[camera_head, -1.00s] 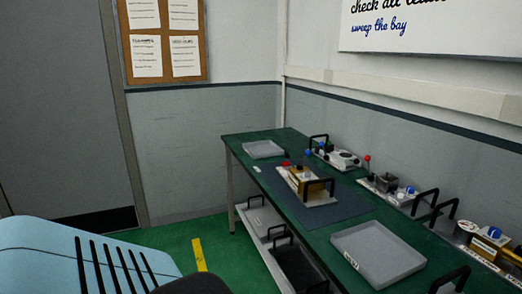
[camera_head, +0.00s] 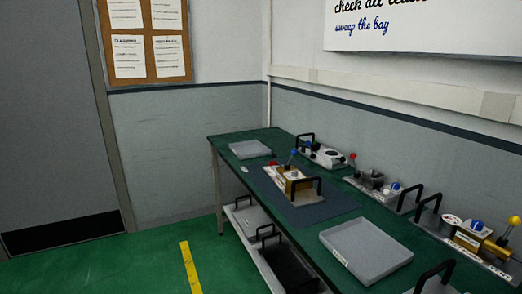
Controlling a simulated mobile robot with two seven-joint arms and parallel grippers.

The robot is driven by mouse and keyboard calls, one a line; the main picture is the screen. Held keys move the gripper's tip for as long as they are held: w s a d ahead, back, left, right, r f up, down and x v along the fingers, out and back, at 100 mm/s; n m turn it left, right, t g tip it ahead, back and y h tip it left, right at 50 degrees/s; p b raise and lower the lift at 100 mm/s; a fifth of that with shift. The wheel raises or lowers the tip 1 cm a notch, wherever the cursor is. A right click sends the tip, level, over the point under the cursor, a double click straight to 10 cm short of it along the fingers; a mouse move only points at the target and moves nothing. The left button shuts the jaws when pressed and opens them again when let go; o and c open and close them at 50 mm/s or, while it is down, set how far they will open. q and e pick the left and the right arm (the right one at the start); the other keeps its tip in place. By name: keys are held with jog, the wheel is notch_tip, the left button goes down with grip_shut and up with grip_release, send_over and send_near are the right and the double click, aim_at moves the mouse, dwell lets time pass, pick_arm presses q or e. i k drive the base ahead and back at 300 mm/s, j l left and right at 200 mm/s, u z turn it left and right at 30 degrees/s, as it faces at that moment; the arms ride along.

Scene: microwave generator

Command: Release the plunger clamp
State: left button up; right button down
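The frames do not show clearly which fixture is the plunger clamp. On the dark mat (camera_head: 333,207) of the green bench stands a fixture with a brass-coloured block (camera_head: 296,184), a pale base and a black handle. A blue ball knob (camera_head: 294,152) shows just above it. At the right edge is another fixture with a brass-coloured block (camera_head: 467,238), a blue ball (camera_head: 477,226) and a yellow ball knob (camera_head: 515,221). Whether any clamp is shut is too small to tell. Neither gripper is in view.
More fixtures stand along the wall: a white one (camera_head: 325,156) and a grey one (camera_head: 373,182). An empty grey tray (camera_head: 366,250) lies at the bench front, a smaller tray (camera_head: 250,149) at the far end. Bins fill the lower shelf. The green floor (camera_head: 120,265) at left is open.

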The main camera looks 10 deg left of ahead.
aim_at(295, 152)
jog(key=i+j+z, duration=0.1)
jog(key=z, duration=0.25)
jog(key=i+j+z, duration=0.15)
jog(key=z, duration=0.2)
jog(key=i+j+z, duration=0.15)
jog(key=j, duration=0.15)
jog(key=i+j+z, duration=0.1)
jog(key=j, duration=0.2)
jog(key=i+j+z, duration=0.15)
jog(key=j, duration=0.15)
jog(key=i+j, duration=0.15)
jog(key=j, duration=0.2)
jog(key=i+j, duration=0.1)
jog(key=j, duration=0.25)
jog(key=i+j, duration=0.15)
jog(key=j, duration=0.2)
jog(key=i+j, duration=0.1)
jog(key=j, duration=0.25)
jog(key=i+j+z, duration=0.1)
jog(key=j, duration=0.25)
jog(key=i+j, duration=0.15)
jog(key=j, duration=0.2)
